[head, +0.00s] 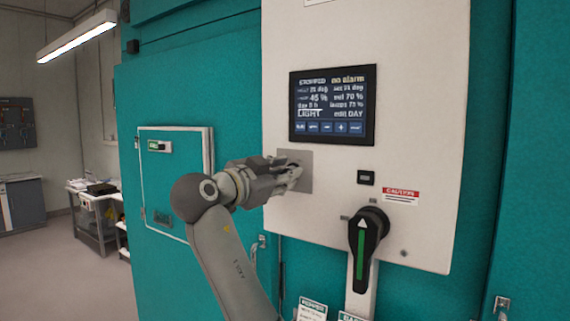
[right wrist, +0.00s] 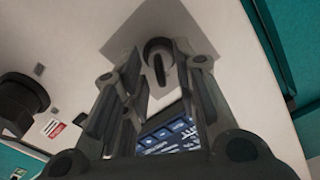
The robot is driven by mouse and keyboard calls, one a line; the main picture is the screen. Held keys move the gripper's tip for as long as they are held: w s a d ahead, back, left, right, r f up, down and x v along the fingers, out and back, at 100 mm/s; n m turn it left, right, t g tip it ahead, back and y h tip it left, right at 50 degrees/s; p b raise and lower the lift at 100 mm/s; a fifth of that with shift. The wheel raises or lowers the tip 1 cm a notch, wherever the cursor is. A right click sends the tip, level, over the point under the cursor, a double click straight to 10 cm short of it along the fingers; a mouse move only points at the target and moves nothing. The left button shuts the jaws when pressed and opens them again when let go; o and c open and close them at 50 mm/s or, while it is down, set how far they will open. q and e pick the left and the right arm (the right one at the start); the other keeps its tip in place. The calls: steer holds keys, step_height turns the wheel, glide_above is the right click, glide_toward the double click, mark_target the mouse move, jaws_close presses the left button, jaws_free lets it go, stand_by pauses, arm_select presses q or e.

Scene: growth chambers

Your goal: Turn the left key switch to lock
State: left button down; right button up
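The key switch (right wrist: 158,62) is a dark round switch with a narrow upright key grip, set on a square grey plate (right wrist: 122,35) in the right wrist view. In the head view the plate (head: 305,158) is on the white control panel, below the screen, and my fingers mostly hide the switch. My right gripper (head: 291,173) is in front of the plate. In the right wrist view its two fingers (right wrist: 158,75) are apart, one on each side of the key, with clear gaps; I cannot tell how deep they reach. My left gripper is not in view.
The white panel (head: 420,90) carries a lit screen (head: 332,105) above the gripper. A black rotary handle with a green stripe (head: 364,245) and a red-topped caution label (head: 401,195) are to the right. A teal door with a small hatch (head: 172,195) is at left. Open floor lies farther left.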

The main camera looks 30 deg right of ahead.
steer(key=shift+w+d, duration=0.25)
steer(key=shift+d, duration=0.25)
jaws_close()
